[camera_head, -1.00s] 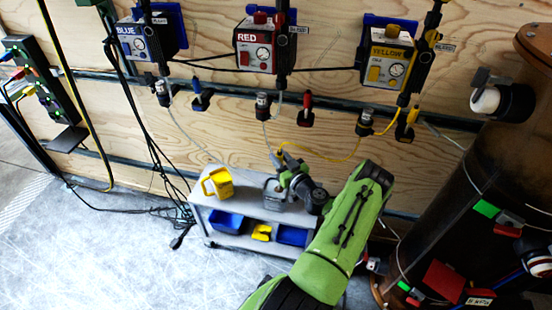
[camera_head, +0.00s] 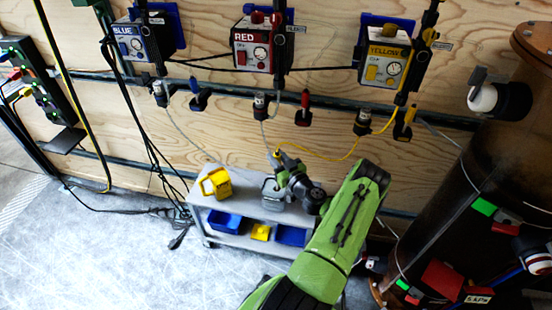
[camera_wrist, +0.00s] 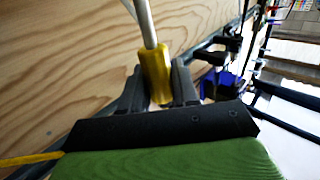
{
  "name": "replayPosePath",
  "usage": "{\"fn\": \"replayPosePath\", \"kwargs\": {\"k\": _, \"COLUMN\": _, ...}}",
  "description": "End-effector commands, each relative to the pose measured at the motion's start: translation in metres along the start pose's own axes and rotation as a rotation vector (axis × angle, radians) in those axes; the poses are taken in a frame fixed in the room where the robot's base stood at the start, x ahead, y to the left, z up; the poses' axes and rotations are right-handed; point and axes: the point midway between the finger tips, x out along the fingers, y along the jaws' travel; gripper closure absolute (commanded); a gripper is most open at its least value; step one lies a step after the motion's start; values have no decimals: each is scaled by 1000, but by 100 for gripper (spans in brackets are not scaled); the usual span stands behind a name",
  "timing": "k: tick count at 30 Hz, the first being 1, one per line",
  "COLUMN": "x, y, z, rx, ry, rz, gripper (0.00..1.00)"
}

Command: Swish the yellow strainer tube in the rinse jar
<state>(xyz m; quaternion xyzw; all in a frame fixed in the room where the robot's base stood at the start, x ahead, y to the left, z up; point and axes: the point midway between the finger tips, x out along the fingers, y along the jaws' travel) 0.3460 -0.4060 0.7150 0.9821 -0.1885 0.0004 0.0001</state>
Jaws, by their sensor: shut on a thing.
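My gripper (camera_wrist: 160,88) is shut on the yellow grip of the strainer tube (camera_wrist: 155,68). A pale grey length of the tube runs from the grip to the top of the wrist view. In the head view my gripper (camera_head: 284,165) is over the cart, with a bit of yellow at its tip. A grey jar (camera_head: 270,194), seemingly the rinse jar, stands on the cart top beside and partly behind my gripper. I cannot tell whether the tube's lower end is inside it. A yellow hose (camera_head: 325,158) runs from the yellow pump unit (camera_head: 386,65) towards my gripper.
A yellow jug (camera_head: 216,183) stands on the cart (camera_head: 240,205) left of the jar. Blue and yellow bins (camera_head: 260,232) sit on the lower shelf. Blue and red pump units (camera_head: 255,48) hang on the plywood wall. A dark tank stands at right.

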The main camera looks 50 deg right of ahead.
Motion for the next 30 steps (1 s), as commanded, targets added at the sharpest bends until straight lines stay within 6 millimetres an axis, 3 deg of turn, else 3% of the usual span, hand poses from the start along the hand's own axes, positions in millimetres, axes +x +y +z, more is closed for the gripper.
{"fn": "replayPosePath", "kwargs": {"k": 8, "x": 13, "y": -13, "z": 22, "rx": 0, "ry": 0, "rz": -2, "gripper": 100}}
{"fn": "replayPosePath", "kwargs": {"k": 21, "x": -1, "y": 1, "z": -3, "rx": 0, "ry": 1, "rz": 0, "gripper": 100}}
{"fn": "replayPosePath", "kwargs": {"k": 30, "x": 5, "y": -5, "z": 20, "rx": 1, "ry": 1, "rz": -1, "gripper": 100}}
